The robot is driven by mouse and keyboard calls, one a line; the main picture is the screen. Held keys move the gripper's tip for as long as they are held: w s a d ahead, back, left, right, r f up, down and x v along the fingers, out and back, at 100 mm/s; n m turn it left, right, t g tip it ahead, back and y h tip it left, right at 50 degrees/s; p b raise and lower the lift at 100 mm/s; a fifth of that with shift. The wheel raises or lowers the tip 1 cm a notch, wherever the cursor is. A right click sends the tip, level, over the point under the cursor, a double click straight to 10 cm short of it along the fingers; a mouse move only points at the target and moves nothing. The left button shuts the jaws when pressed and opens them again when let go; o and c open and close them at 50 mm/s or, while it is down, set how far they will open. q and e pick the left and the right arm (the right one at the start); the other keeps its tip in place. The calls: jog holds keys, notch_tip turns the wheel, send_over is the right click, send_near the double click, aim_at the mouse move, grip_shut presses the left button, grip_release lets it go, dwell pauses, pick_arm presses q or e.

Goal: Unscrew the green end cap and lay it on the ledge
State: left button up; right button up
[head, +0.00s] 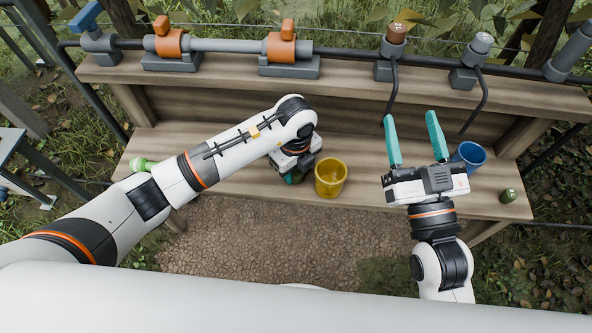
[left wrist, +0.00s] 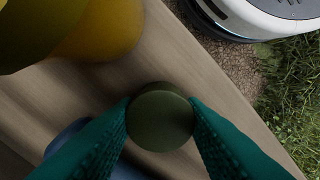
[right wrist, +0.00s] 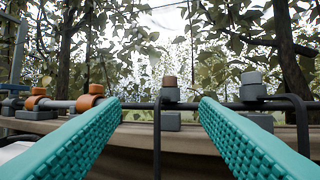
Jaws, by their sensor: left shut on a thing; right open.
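My left gripper (left wrist: 160,112) is shut on a dark green round piece (left wrist: 160,118), which looks like the green end cap. It is over the wooden ledge (left wrist: 178,62) near its front edge. Whether it touches the board I cannot tell. In the head view, the left gripper (head: 291,177) is beside the yellow cup, and the wrist largely hides what it holds. My right gripper (head: 416,140) is open and empty over the right part of the lower ledge (head: 227,188); its spread fingers (right wrist: 158,108) show in the right wrist view.
The yellow cup (head: 330,178) stands just right of the left gripper. A blue cup (head: 468,156) and small green object (head: 508,196) are at right. A light green object (head: 142,164) is at far left. Orange clamps (head: 168,42) and pipe fittings (head: 391,50) line the upper shelf.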

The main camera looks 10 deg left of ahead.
pick_arm(q)
jog(key=shift+w+f, duration=0.1)
jog(key=shift+f, duration=0.05)
pick_arm(e)
jog(key=shift+s+r+t+y, duration=0.3)
jog(key=shift+r+t, duration=0.1)
jog(key=shift+r, duration=0.25)
pick_arm(q)
jog(key=shift+f, duration=0.15)
jog(key=o, duration=1.1)
pick_arm(e)
jog(key=shift+r, duration=0.15)
pick_arm(q)
jog(key=shift+r, duration=0.35)
notch_tip(320, 180, up, 6)
jog(key=shift+r+p, duration=0.2)
jog(key=shift+p, duration=1)
jog(key=shift+r, duration=0.35)
pick_arm(e)
notch_tip(320, 180, down, 10)
jog(key=d+g+h, duration=0.1)
jog(key=g+h, duration=0.1)
jog(key=g, duration=0.4)
jog(key=shift+w+d+r+g, duration=0.15)
jog(key=shift+w+g, duration=0.1)
jog(key=shift+g, duration=0.15)
